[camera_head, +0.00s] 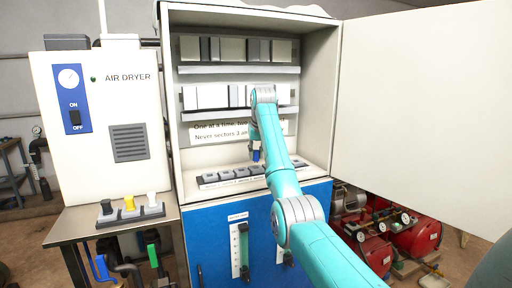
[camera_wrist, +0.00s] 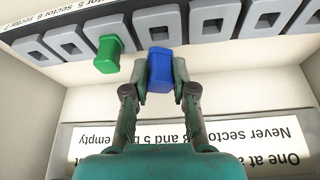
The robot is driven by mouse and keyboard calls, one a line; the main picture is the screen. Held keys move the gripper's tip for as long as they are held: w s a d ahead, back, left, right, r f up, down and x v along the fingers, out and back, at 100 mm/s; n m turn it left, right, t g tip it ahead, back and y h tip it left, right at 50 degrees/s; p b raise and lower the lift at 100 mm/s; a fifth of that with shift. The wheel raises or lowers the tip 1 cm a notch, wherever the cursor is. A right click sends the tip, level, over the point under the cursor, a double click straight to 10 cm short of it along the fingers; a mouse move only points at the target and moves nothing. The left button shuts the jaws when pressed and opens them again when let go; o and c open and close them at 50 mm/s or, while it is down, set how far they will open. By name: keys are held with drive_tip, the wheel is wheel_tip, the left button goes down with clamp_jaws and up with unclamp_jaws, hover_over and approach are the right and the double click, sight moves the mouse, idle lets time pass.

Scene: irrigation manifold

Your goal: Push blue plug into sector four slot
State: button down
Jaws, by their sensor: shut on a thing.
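My gripper (camera_wrist: 160,85) is shut on the blue plug (camera_wrist: 160,68), with a finger on each side of it. In the head view the blue plug (camera_head: 256,155) hangs below the gripper, just above the row of grey slots (camera_head: 225,174) on the cabinet ledge. In the wrist view the plug's end is close to one grey slot frame (camera_wrist: 158,17); I cannot tell whether they touch. A green plug (camera_wrist: 108,56) stands at the slot just left of it in the wrist view. My arm hides part of the row in the head view. The slot labels are only partly readable.
A partly covered sign (camera_head: 215,133) is on the cabinet's back wall. The open cabinet door (camera_head: 425,90) stands at the right.

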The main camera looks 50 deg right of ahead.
sight(257, 155)
drive_tip(key=shift+f, duration=1)
drive_tip(key=shift+f, duration=0.5)
idle(0.8)
drive_tip(key=c, duration=1.2)
unclamp_jaws()
drive_tip(key=shift+a, duration=0.1)
